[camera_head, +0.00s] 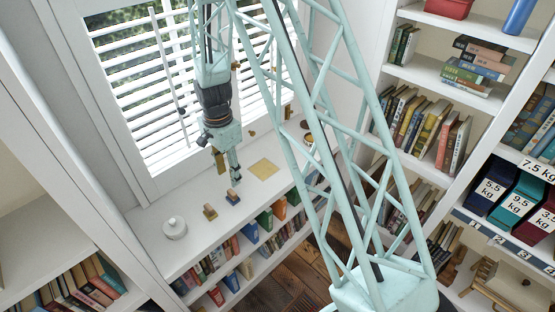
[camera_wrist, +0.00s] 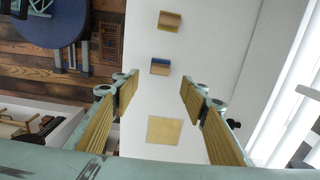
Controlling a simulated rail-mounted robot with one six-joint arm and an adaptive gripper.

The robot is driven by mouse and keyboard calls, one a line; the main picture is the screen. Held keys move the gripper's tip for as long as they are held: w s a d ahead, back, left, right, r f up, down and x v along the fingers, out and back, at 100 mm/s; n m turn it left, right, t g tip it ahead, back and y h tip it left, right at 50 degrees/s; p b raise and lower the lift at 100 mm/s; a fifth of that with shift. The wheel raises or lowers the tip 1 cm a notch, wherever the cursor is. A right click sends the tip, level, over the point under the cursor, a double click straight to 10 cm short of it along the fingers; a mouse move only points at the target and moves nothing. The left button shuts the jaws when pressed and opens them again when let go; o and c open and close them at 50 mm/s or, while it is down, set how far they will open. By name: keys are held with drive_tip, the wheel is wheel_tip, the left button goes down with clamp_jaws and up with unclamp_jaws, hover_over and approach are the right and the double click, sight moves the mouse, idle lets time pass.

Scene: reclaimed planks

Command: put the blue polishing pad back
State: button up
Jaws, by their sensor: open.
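The blue polishing pad (camera_head: 233,197) is a small block with a blue layer and a tan wooden part, lying on the white shelf top below the window. In the wrist view the blue pad (camera_wrist: 160,67) lies a little beyond my fingertips, roughly centred between them. My gripper (camera_head: 229,174) hangs above the shelf top near the pad, pointing down. In the wrist view its two fingers with yellow inner faces (camera_wrist: 158,88) are spread wide, with nothing between them. A similar pad with a yellow layer (camera_head: 210,212) lies beside the blue one; it also shows in the wrist view (camera_wrist: 169,21).
A flat yellow square (camera_head: 263,169) lies on the white shelf top (camera_head: 160,250), right of the blue pad. The slatted window (camera_head: 150,90) is close behind my arm. Bookshelves (camera_head: 425,120) stand at the right.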

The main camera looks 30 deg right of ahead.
drive_tip(key=s+r+n+t, duration=0.1)
drive_tip(key=s+r+n, duration=0.45)
drive_tip(key=r, duration=0.95)
drive_tip(key=s+r+n+t, duration=0.1)
drive_tip(key=s+r+n, duration=0.1)
drive_tip(key=s+r, duration=1)
drive_tip(key=s+r+n, duration=0.2)
drive_tip(key=s+r, duration=0.3)
drive_tip(key=s, duration=0.3)
drive_tip(key=s+r+n+t, duration=0.1)
drive_tip(key=s+r+n, duration=0.2)
drive_tip(key=s+r, duration=0.2)
drive_tip(key=s+r+n+t, duration=0.1)
drive_tip(key=s+r, duration=0.3)
drive_tip(key=s, duration=0.7)
drive_tip(key=shift+s+r+n, duration=0.25)
drive_tip(key=shift+r+n, duration=0.15)
drive_tip(key=shift+n, duration=0.35)
drive_tip(key=shift+d, duration=0.1)
